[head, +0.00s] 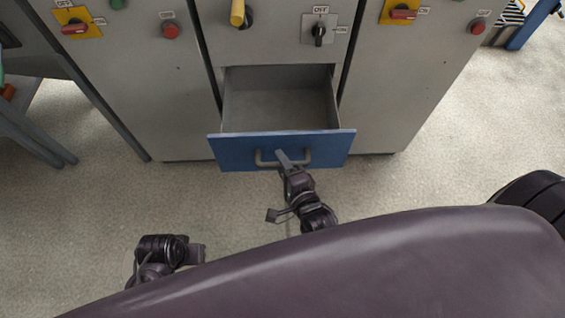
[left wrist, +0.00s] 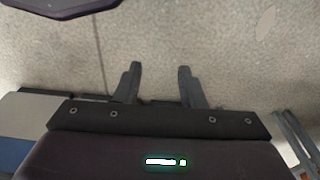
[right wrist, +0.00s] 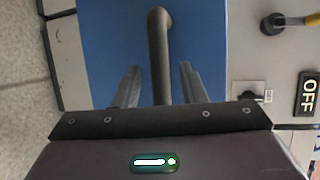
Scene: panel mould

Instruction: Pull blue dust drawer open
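The blue dust drawer (head: 227,149) stands pulled out of the grey cabinet in the head view, its grey inside (head: 280,105) showing empty. Its bar handle (head: 266,163) is on the blue front. My right gripper (head: 286,160) is at the handle. In the right wrist view, my right gripper (right wrist: 160,75) has its fingers apart on either side of the handle (right wrist: 159,50), with gaps between fingers and bar. My left gripper (left wrist: 159,75) is open and empty over the floor in the left wrist view; its fingers are not clear in the head view.
The grey cabinet (head: 150,100) carries rotary switches, a yellow-handled knob (head: 238,13) and red knobs above and beside the drawer. A blue-framed object (head: 530,25) is at the top right.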

